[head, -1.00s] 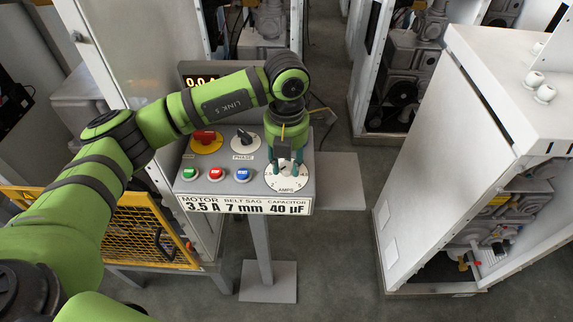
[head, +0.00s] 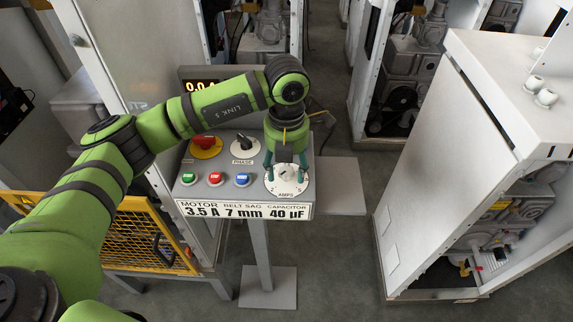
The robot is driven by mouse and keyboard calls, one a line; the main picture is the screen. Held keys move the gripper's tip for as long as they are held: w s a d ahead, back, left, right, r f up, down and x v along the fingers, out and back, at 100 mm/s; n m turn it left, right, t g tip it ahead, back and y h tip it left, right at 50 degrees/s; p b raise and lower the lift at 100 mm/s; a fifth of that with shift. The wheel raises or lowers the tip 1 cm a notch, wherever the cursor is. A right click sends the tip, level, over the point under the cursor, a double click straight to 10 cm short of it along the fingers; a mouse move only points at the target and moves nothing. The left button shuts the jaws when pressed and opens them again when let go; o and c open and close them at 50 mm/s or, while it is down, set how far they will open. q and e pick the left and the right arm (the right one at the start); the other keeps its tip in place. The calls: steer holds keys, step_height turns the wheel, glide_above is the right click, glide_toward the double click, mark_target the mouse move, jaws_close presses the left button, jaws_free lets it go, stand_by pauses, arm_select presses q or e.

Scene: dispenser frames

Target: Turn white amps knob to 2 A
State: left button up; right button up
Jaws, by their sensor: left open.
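The white amps dial (head: 286,183) is at the right of the grey control panel (head: 208,196), with "AMPS" and a few digits printed on it. My left gripper (head: 285,160) points down over the dial, its two dark green fingers apart on either side of the dial's middle. The knob's centre shows only partly between the fingers. I cannot tell its pointer setting or whether a finger touches it. My right gripper is not in view.
The panel also carries a red knob (head: 206,146), a black phase knob (head: 244,146), and green, red and blue buttons. A display (head: 201,86) is partly hidden behind my arm. A grey shelf (head: 342,184) is at right, and a white cabinet (head: 450,150) stands further right.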

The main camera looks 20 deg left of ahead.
mark_target(286, 171)
arm_select(q)
steer(key=shift+r, duration=0.1)
step_height(286, 171, up, 12)
stand_by(0.4)
steer(key=shift+f, duration=0.2)
